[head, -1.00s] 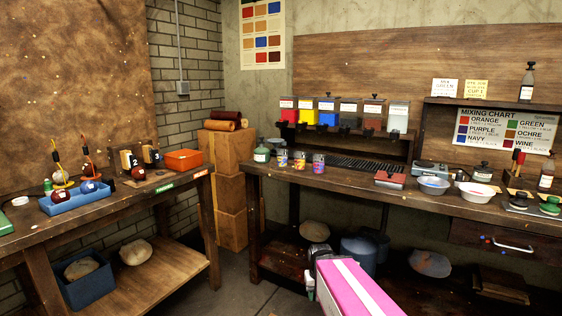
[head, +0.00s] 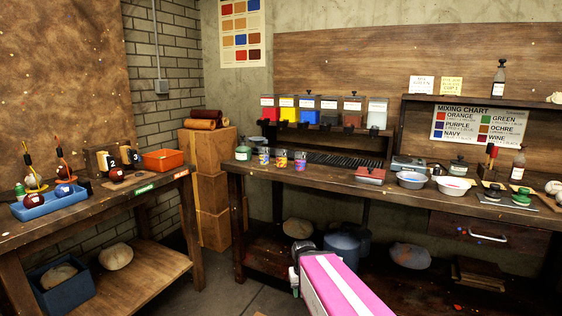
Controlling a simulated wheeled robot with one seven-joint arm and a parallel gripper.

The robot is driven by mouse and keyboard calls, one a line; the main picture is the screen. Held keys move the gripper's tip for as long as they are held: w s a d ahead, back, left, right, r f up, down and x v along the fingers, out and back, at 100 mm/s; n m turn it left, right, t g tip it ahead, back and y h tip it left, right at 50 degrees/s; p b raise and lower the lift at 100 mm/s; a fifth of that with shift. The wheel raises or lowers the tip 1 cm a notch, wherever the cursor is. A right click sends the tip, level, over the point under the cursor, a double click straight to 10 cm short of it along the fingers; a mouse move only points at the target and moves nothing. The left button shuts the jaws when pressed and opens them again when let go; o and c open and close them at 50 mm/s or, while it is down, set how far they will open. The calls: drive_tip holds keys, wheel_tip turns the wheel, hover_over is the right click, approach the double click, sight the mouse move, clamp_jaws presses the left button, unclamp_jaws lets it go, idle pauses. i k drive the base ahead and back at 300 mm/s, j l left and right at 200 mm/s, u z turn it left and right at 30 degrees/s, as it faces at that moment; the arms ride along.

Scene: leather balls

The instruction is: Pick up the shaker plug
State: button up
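I cannot pick out the shaker plug for certain; the small items on the benches are too small to tell. A small grey machine (head: 408,165) and a dark-lidded jar (head: 458,166) stand at the back of the right workbench (head: 335,182). My pink and white arm (head: 343,290) reaches in from the bottom edge, in front of that bench. No gripper fingers can be made out at its far end.
Two bowls, one blue-grey (head: 411,180) and one white (head: 453,186), and a red box (head: 370,175) sit on the right bench. The left bench (head: 100,215) holds a blue tray (head: 48,203) and an orange bin (head: 163,160). Bare floor (head: 225,290) lies between the benches.

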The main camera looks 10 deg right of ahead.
sight(436, 174)
drive_tip(key=z, duration=1.45)
